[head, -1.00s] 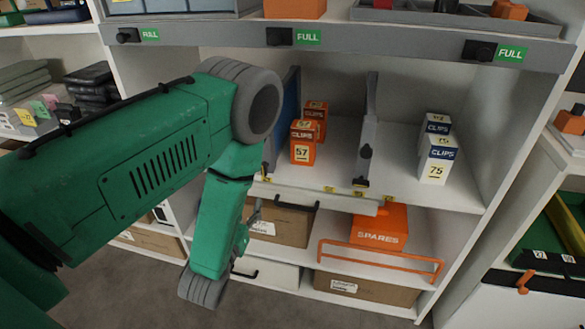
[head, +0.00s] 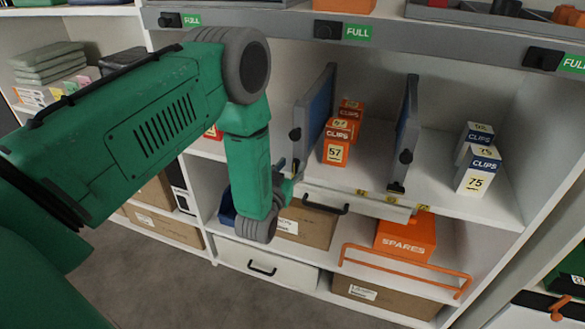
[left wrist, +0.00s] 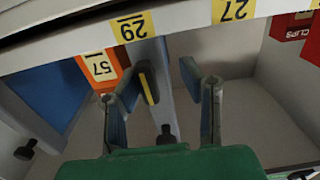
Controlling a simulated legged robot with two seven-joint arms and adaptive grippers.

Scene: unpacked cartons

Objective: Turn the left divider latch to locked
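In the left wrist view, which is upside down, the fingers (left wrist: 168,88) are open and empty. My right gripper is not in view.
The right divider (head: 406,120) has a similar knob (head: 405,157). Orange clip boxes (head: 336,150) stand between the dividers, and blue-white ones (head: 477,170) stand further right. A handled light panel (head: 355,201) along the shelf front and an orange rail (head: 405,265) lie below.

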